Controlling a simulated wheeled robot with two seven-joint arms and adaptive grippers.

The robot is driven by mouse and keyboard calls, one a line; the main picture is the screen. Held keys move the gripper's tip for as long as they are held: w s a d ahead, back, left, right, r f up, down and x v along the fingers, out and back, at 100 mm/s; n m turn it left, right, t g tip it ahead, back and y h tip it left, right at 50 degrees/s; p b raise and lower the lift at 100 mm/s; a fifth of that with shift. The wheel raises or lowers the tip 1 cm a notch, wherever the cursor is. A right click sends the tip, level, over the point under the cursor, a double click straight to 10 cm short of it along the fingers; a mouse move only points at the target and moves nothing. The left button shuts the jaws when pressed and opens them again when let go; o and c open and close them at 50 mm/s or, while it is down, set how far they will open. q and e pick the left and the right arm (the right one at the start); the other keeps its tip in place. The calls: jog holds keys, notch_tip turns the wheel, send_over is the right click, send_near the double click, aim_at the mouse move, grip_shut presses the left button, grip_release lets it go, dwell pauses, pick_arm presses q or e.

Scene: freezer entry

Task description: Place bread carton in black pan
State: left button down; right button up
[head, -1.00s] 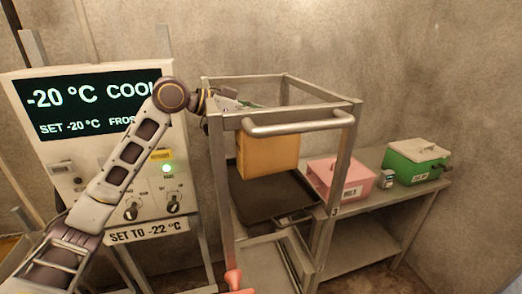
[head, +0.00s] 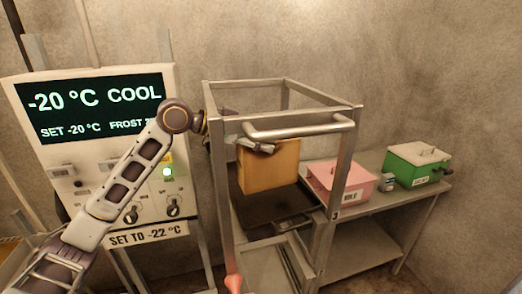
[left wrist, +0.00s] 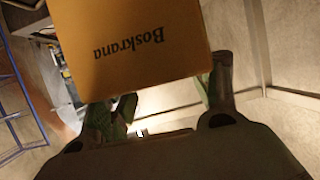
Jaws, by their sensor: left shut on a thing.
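The bread carton (head: 269,170) is an orange-yellow box inside the metal rack frame in the head view. In the left wrist view the carton (left wrist: 135,45) shows the printed word "Boskrana". My left gripper (head: 258,146) is shut on the carton near its top and holds it close to upright. In the left wrist view, the left gripper's fingers (left wrist: 168,90) lie at the carton's edge, partly behind it. The black pan (head: 285,207) lies flat on the rack below the carton. The carton hides part of it, and I cannot tell how large the gap is. My right gripper is not in view.
The rack has metal posts and a front bar handle (head: 300,125) close to the carton. A pink box (head: 338,182) and a green box (head: 417,166) stand on the shelf at right. The control panel (head: 95,130) stands at left.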

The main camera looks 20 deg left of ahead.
aim_at(268, 161)
pick_arm(q)
notch_tip(268, 161, down, 4)
jog(key=shift+r, duration=0.1)
dwell(0.5)
dwell(0.4)
jog(key=shift+c, duration=1.9)
grip_release()
jog(key=shift+f, duration=0.2)
jog(key=shift+r, duration=0.15)
